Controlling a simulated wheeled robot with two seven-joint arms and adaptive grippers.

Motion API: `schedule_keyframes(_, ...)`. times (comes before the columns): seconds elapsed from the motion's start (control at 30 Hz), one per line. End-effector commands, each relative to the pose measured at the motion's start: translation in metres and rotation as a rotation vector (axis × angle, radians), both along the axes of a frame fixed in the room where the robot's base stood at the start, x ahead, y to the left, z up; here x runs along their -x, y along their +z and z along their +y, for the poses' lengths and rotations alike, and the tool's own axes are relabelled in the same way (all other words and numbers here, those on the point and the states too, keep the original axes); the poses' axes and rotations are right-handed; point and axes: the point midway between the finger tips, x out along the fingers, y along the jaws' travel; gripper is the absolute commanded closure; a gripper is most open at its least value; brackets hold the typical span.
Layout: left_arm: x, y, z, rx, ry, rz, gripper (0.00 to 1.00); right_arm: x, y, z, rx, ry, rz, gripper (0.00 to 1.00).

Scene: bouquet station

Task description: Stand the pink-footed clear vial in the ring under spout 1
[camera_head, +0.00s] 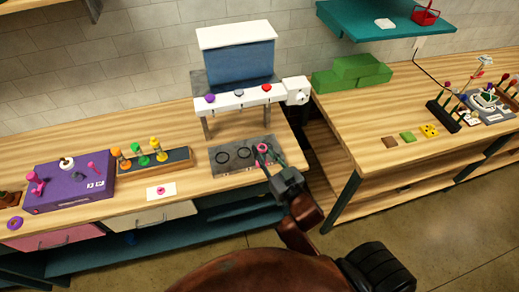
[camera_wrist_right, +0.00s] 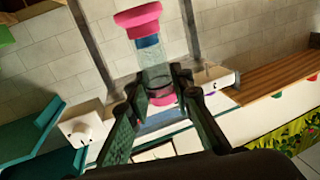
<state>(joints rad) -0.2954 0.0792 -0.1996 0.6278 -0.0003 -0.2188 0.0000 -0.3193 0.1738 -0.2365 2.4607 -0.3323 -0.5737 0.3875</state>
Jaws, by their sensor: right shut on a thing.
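The pink-footed clear vial (camera_wrist_right: 152,55) is in my right gripper (camera_wrist_right: 165,80), with its wide pink foot (camera_wrist_right: 139,20) beyond the fingers. A blue band shows near the foot, and more pink shows between the fingers. In the head view, a pink part of the vial (camera_head: 262,147) shows at my right gripper (camera_head: 268,157), over the right end of the grey ring plate (camera_head: 232,166). Two dark rings, left (camera_head: 222,157) and middle (camera_head: 244,153), look empty. The gripper covers the plate's right end. I cannot tell whether the foot touches the plate. My left gripper is out of view.
A wooden rack with coloured vials (camera_head: 150,163) and a purple box (camera_head: 70,185) stand left. A gap separates this bench from the right bench (camera_head: 400,160).

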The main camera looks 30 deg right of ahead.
Motion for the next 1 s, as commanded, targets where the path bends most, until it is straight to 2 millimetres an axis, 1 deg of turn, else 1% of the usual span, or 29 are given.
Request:
schedule_keyframes(0.03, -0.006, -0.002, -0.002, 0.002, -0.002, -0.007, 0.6, -0.003, 0.009, -0.008, 0.008, 0.006, -0.011, 1.0)
schedule_keyframes(0.1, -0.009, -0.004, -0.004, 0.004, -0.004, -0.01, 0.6, -0.006, 0.016, -0.016, 0.007, 0.011, -0.01, 1.0)
schedule_keyframes(0.17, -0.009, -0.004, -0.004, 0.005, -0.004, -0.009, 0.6, -0.009, 0.019, -0.02, 0.007, 0.015, -0.009, 1.0)
schedule_keyframes(0.27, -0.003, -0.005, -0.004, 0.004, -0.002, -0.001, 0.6, -0.02, 0.017, -0.028, 0.007, 0.017, -0.009, 1.0)
schedule_keyframes(0.43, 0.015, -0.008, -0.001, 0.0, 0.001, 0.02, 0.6, -0.052, 0.0, -0.047, 0.007, 0.016, -0.007, 1.0)
schedule_keyframes(0.53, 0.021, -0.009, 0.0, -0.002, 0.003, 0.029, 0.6, -0.072, -0.01, -0.058, 0.006, 0.015, -0.007, 1.0)
schedule_keyframes(0.63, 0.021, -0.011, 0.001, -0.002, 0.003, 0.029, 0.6, -0.092, -0.022, -0.07, 0.006, 0.015, -0.007, 1.0)
schedule_keyframes(0.7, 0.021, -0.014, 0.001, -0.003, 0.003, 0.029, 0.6, -0.1, -0.038, -0.075, 0.004, 0.015, -0.005, 1.0)
schedule_keyframes(0.8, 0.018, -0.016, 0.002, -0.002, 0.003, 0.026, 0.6, -0.112, -0.054, -0.081, 0.004, 0.016, -0.006, 1.0)
schedule_keyframes(0.9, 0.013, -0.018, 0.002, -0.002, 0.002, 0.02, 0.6, -0.12, -0.065, -0.086, 0.003, 0.016, -0.007, 1.0)
schedule_keyframes(1.0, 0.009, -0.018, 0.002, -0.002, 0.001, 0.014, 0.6, -0.124, -0.07, -0.088, 0.003, 0.017, -0.008, 1.0)
